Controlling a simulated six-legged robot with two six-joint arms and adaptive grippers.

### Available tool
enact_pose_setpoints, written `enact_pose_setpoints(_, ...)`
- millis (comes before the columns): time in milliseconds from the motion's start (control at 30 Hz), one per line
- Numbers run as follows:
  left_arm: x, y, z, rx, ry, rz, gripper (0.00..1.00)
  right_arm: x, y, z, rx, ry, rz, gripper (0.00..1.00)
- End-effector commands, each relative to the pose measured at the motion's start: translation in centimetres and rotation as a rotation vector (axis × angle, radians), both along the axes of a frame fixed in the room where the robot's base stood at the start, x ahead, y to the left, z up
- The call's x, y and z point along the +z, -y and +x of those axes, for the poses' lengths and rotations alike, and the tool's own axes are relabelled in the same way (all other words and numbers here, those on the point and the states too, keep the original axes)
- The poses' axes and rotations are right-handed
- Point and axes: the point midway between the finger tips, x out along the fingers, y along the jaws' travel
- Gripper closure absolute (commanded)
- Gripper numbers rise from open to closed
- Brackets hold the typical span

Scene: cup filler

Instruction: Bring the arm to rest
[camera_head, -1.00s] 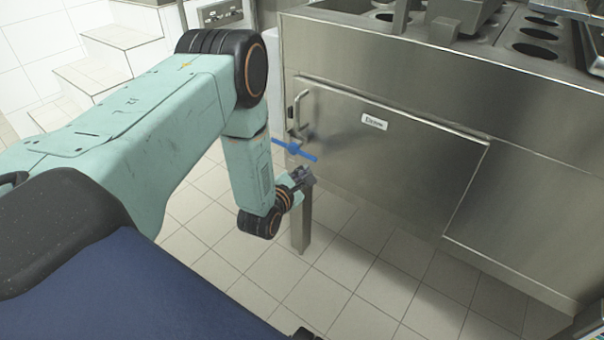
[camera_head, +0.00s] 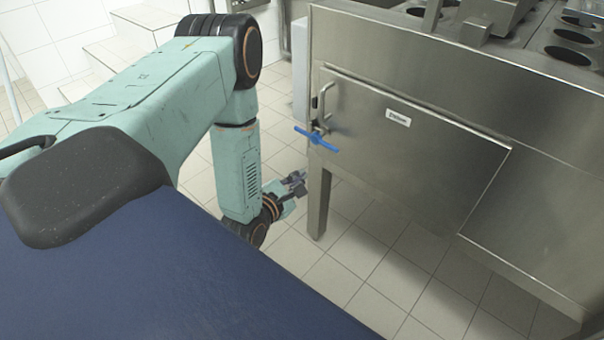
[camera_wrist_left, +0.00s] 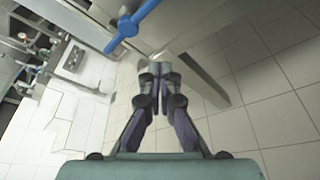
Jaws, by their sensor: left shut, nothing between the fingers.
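My left arm (camera_head: 240,170) comes in from the left and bends down at the elbow. My left gripper (camera_head: 297,180) is shut and empty, below and left of the blue valve handle (camera_head: 317,139) and apart from it. In the left wrist view the closed fingers (camera_wrist_left: 159,75) meet with nothing between them. The blue handle also shows there at the top (camera_wrist_left: 130,27), beyond the fingers. My right gripper is not in view.
A stainless steel cabinet (camera_head: 420,170) with a labelled door and a bar handle (camera_head: 324,103) stands at the right. Its leg (camera_head: 319,205) is close to my left gripper. Pale steps (camera_head: 125,50) are at the back left. Tiled floor (camera_head: 390,270) is clear in front.

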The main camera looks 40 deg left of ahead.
Motion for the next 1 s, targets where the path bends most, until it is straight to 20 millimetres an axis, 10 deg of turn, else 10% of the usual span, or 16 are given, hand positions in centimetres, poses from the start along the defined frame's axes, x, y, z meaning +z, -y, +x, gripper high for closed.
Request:
enact_pose_setpoints(567,-0.2,0.0,0.0,-0.018,-0.016,0.063,1.0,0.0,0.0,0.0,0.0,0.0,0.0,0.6)
enact_pose_setpoints(1000,-6.6,2.4,-5.6,-0.404,-0.477,0.753,1.0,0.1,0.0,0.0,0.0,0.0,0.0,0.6)
